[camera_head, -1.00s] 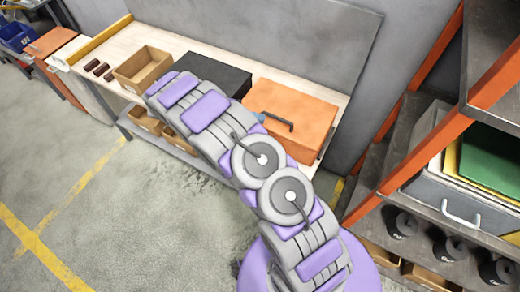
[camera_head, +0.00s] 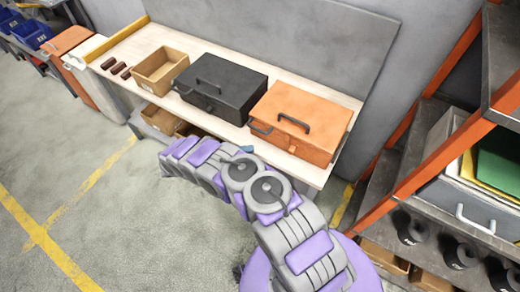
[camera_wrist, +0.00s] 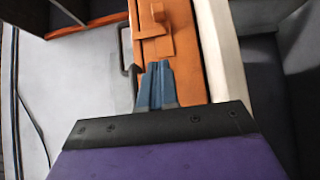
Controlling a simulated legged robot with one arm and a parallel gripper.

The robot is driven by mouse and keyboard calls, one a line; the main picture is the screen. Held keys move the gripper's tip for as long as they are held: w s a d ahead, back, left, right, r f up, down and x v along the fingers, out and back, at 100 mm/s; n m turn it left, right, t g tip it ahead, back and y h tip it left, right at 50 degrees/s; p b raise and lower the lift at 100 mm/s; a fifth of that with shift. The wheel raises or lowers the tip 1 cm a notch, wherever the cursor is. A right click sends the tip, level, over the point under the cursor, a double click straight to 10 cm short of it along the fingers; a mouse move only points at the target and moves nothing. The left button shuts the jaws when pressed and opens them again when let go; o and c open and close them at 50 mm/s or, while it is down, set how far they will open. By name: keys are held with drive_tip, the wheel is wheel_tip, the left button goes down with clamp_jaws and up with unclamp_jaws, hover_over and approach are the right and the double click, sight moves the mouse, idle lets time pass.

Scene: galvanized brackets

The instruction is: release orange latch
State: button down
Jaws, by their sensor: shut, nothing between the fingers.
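My gripper (camera_wrist: 158,68) has blue fingers close together, empty, just below the latch in the picture. Whether the fingertips touch it I cannot tell. In the head view, only a bit of blue of my gripper (camera_head: 247,149) shows behind my arm, near the bench's front edge.
A black case (camera_head: 226,88) stands on the bench (camera_head: 350,103) left of the orange one. An open cardboard box (camera_head: 160,71) and brown cylinders (camera_head: 115,67) are farther left. A steel shelf with an orange frame (camera_head: 415,118) stands at right. The floor at left is clear.

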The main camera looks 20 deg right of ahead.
approach(289, 152)
drive_tip(key=w+d+b, duration=0.1)
drive_tip(key=w+d, duration=0.3)
drive_tip(key=shift+d, duration=0.2)
drive_tip(key=shift+s+d, duration=0.35)
drive_tip(key=shift+s, duration=0.25)
drive_tip(key=shift+s+d, duration=0.35)
drive_tip(key=shift+s, duration=0.2)
drive_tip(key=shift+s+d, duration=0.3)
drive_tip(key=shift+s, duration=0.15)
drive_tip(key=shift+s+d, duration=0.5)
drive_tip(key=shift+s, duration=0.3)
drive_tip(key=shift+b, duration=0.3)
drive_tip(key=w+a, duration=0.1)
drive_tip(key=w+a+b, duration=0.1)
drive_tip(key=w, duration=0.1)
drive_tip(key=shift+w+a+f, duration=0.2)
drive_tip(key=shift+w+a, duration=0.15)
drive_tip(key=a+p, duration=0.1)
drive_tip(key=a, duration=0.9)
drive_tip(key=shift+w, duration=0.5)
